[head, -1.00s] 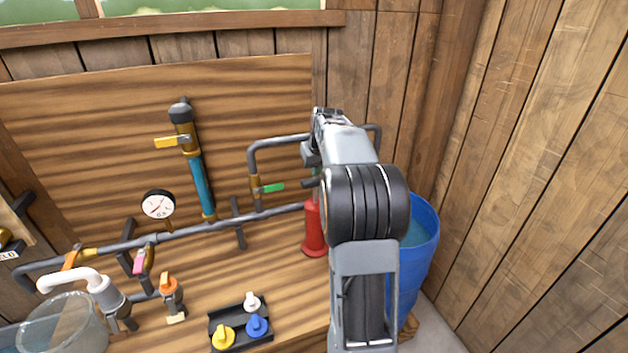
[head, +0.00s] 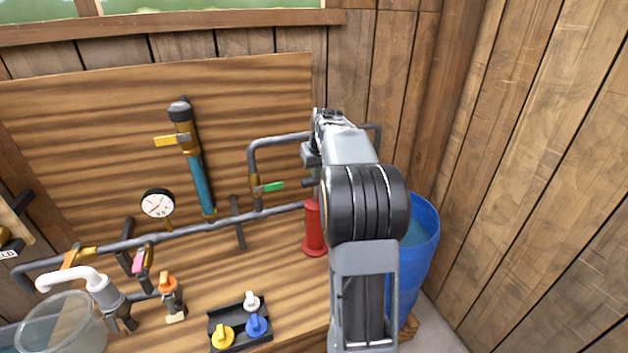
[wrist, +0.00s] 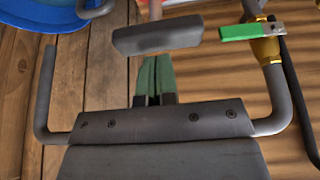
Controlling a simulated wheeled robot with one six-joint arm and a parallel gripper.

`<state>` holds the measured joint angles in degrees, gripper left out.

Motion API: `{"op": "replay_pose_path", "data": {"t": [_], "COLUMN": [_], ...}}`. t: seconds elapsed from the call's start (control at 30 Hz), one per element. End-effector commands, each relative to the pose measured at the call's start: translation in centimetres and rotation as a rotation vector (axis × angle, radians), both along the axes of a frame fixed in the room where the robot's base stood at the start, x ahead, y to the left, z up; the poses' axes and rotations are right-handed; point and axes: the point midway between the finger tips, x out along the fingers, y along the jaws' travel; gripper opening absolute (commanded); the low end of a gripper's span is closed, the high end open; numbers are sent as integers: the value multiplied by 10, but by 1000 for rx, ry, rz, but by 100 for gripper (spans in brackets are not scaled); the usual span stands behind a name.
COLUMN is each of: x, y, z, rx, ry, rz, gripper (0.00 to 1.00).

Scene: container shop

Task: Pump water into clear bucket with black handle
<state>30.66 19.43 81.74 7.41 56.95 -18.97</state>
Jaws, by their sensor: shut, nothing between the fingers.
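The clear bucket (head: 62,322) stands at the lower left of the head view, below a white spout (head: 72,279); the frame cuts it off, and I cannot make out its black handle or its water level. The red pump (head: 314,235) stands on the bench, partly behind my arm. Its dark crossbar handle (wrist: 157,35) shows in the wrist view. My gripper (wrist: 155,70) is shut and empty, its green fingers pointing at the middle of the handle. I cannot tell whether they touch it. My arm hides the fingertips in the head view.
A blue barrel (head: 424,240) of water stands right of the bench. Grey pipes carry a green-lever valve (head: 268,187), a pressure gauge (head: 158,203), a yellow-lever valve (head: 172,140) and an orange valve (head: 168,284). A black tray (head: 238,340) holds coloured knobs. A wooden wall closes the right side.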

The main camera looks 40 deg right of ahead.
Motion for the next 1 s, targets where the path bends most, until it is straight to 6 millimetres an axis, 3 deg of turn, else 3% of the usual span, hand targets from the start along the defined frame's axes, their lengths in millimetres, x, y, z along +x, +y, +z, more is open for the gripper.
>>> {"op": "replay_pose_path", "data": {"t": [0.8, 1.0], "x": [0, 0], "y": [0, 0], "z": [-62, -53], "rx": [3, 3], "ry": [4, 5], "rz": [0, 1], "gripper": [0, 0]}}
